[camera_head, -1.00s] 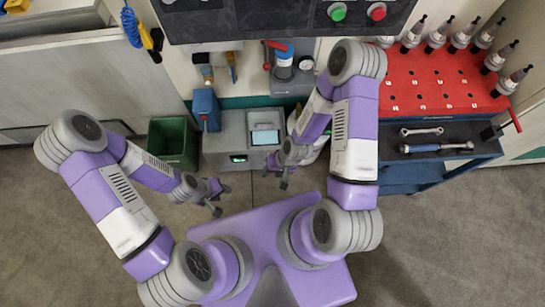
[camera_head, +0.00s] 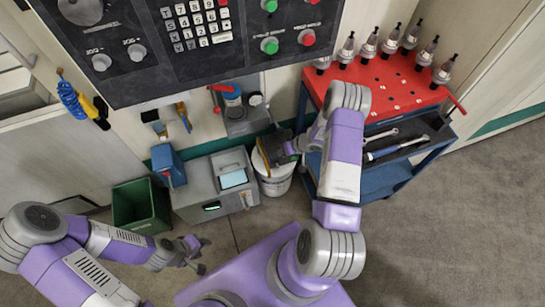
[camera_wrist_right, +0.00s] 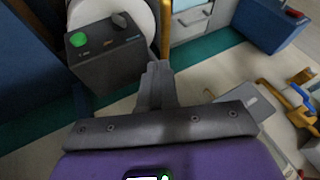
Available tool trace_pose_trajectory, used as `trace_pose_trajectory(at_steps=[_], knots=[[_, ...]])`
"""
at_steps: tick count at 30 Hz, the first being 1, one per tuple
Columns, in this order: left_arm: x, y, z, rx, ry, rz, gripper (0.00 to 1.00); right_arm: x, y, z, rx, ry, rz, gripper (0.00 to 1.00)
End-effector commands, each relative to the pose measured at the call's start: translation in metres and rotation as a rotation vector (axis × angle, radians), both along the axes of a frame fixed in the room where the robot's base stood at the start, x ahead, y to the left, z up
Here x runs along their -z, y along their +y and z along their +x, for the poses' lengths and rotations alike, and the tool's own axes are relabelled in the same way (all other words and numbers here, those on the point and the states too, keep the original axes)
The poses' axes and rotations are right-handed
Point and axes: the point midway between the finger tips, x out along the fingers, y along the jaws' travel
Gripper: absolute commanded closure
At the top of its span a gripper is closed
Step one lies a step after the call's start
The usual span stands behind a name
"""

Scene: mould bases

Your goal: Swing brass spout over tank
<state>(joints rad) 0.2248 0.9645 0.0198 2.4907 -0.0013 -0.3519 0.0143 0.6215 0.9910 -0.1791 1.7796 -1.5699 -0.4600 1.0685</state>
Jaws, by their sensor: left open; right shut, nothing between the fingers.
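A thin brass pipe, which looks like the spout (camera_wrist_right: 165,30), stands upright in the right wrist view beside a dark box with a green button (camera_wrist_right: 105,57) and a white bucket (camera_wrist_right: 140,18). In the head view the dark box (camera_head: 275,146) sits over the white bucket (camera_head: 275,184), and the pipe is mostly hidden. Which vessel is the tank I cannot tell. My right gripper (camera_wrist_right: 158,70) is shut and empty, with its fingertips near the pipe; contact is unclear. It also shows in the head view (camera_head: 290,148). My left gripper (camera_head: 199,255) is open and empty, low at the left.
A grey machine with a pale screen (camera_head: 215,185) stands left of the bucket, with a blue unit (camera_head: 168,165) and a green bin (camera_head: 140,205) further left. A red-topped tool cart (camera_head: 380,90) stands right. A control panel (camera_head: 200,40) overhangs above.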

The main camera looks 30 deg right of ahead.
Motion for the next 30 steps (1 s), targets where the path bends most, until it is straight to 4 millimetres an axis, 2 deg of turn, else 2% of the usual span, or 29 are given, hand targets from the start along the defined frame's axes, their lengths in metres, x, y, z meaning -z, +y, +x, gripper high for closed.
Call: trace_pose_trajectory(at_steps=[2,5,15,21,30], knots=[[0.001,0.000,0.000,0.000,0.000,0.000,0.57,0.001,-0.007,-0.001,-0.005,0.000,-0.006,1.00],[0.003,0.000,0.000,0.000,0.000,0.000,0.57,0.006,-0.008,0.000,-0.007,0.002,-0.005,1.00],[0.028,0.000,0.000,0.000,0.000,0.000,0.57,0.055,0.011,0.026,-0.011,0.000,-0.005,1.00],[0.038,0.000,0.000,0.000,0.000,0.000,0.57,0.077,0.020,0.039,-0.009,0.000,-0.006,1.00],[0.041,0.000,0.000,0.000,0.000,0.000,0.57,0.084,0.023,0.044,-0.008,0.000,-0.006,1.00]])
